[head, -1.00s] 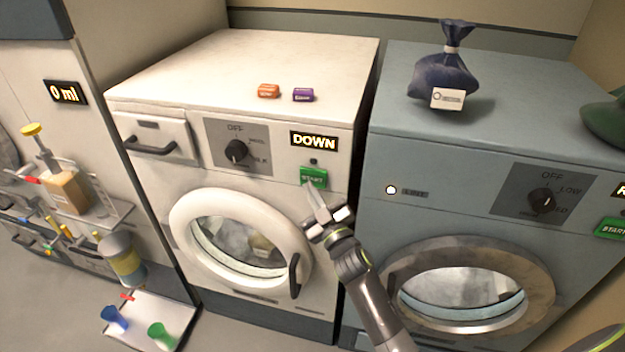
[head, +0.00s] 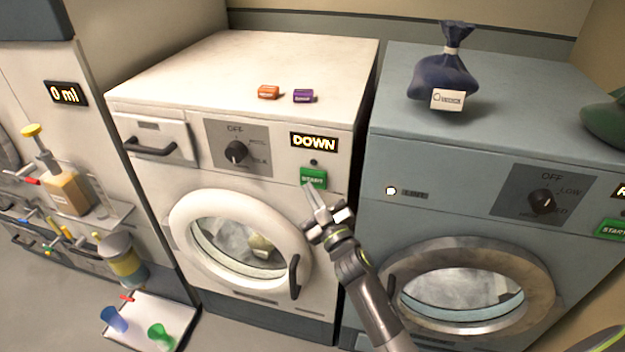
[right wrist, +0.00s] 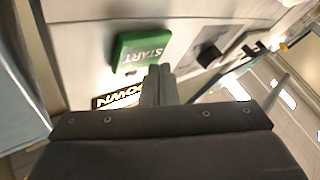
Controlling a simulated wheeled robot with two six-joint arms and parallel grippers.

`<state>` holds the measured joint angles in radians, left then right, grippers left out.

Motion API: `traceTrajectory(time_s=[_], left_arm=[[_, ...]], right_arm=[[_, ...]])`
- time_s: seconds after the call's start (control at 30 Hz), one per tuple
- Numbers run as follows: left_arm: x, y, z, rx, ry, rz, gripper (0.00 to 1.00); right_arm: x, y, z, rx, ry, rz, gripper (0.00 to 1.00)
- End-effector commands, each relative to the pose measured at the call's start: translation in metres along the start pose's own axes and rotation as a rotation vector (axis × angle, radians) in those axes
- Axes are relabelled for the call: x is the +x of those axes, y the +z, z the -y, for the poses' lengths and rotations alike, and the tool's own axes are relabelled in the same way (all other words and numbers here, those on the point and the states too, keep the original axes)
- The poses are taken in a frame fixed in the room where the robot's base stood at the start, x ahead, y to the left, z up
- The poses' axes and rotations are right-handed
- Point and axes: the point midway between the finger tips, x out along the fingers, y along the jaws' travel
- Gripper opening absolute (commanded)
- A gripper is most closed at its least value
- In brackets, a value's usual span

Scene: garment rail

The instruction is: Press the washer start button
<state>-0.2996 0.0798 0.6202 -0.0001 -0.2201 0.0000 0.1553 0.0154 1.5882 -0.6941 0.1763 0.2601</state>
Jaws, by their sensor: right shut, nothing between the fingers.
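The white washer (head: 285,200) stands at the middle left in the head view, its round door shut. Its green START button (head: 313,178) sits below a display (head: 314,141) reading DOWN. My right gripper (head: 314,191) is shut and empty, its fingertips just below the button in the picture. In the right wrist view the START button (right wrist: 141,52) shows large, just beyond the closed fingertips (right wrist: 159,70), with a small gap apparent. The display (right wrist: 118,98) is partly hidden behind the fingers there. My left gripper is not in view.
A grey-blue dryer (head: 450,215) with its own START button (head: 612,229) stands to the right. A dark bag (head: 443,75) rests on it. Orange (head: 268,92) and purple (head: 303,96) boxes lie on the washer. A tray with cups (head: 150,310) is at lower left.

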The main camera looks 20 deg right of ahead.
Motion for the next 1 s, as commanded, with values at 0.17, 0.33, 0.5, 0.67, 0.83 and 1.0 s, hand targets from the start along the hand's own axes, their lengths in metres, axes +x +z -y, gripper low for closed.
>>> traceTrajectory(time_s=[0.17, 0.33, 0.5, 0.67, 0.83, 1.0], left_arm=[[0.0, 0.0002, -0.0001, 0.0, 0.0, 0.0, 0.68], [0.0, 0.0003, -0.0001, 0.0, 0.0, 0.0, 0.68], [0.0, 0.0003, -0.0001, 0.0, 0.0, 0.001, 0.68], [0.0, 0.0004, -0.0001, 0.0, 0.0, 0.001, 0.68], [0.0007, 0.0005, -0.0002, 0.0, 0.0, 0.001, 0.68], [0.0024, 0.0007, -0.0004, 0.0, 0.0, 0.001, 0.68]], right_arm=[[0.0, 0.0, 0.0, 0.0, 0.0, 0.0, 0.0], [0.0, 0.0, 0.0, 0.0, 0.0, 0.0, 0.0], [0.0, 0.0, 0.0, 0.0, 0.0, 0.0, 0.0], [0.0001, -0.0001, 0.0, 0.0, 0.0, 0.0, 0.0], [0.0013, 0.001, -0.0009, -0.001, 0.0, 0.0, 0.0], [0.0051, 0.0042, -0.0039, -0.001, 0.0, 0.0, 0.0]])
